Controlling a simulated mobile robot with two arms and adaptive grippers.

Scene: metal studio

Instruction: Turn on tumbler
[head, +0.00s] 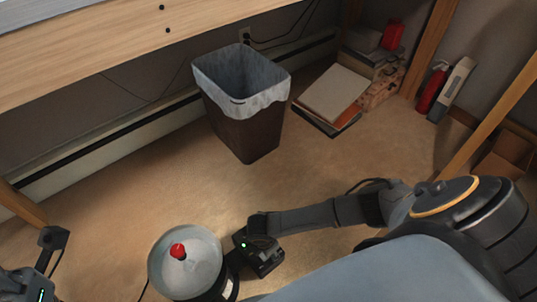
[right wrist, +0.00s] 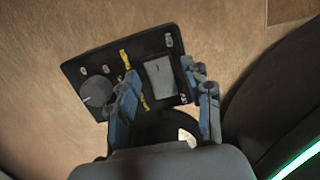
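The tumbler (head: 186,268) stands on the floor at the bottom of the head view. It has a round pale bowl with a red knob (head: 178,251) on top. In the right wrist view a black control panel (right wrist: 148,60) shows a round grey dial, a grey rectangular plate and yellow lettering. My right gripper (right wrist: 166,105) is open, its blue-padded fingers apart and empty in front of the panel. I cannot tell if a finger touches it. In the head view my right wrist is beside the bowl. Part of my left gripper (head: 38,285) shows at the lower left; its fingers cannot be made out.
Flat boxes (head: 333,93) lie right of the bin. A red extinguisher (head: 432,88) stands by the wall. The floor between tumbler and bin is clear.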

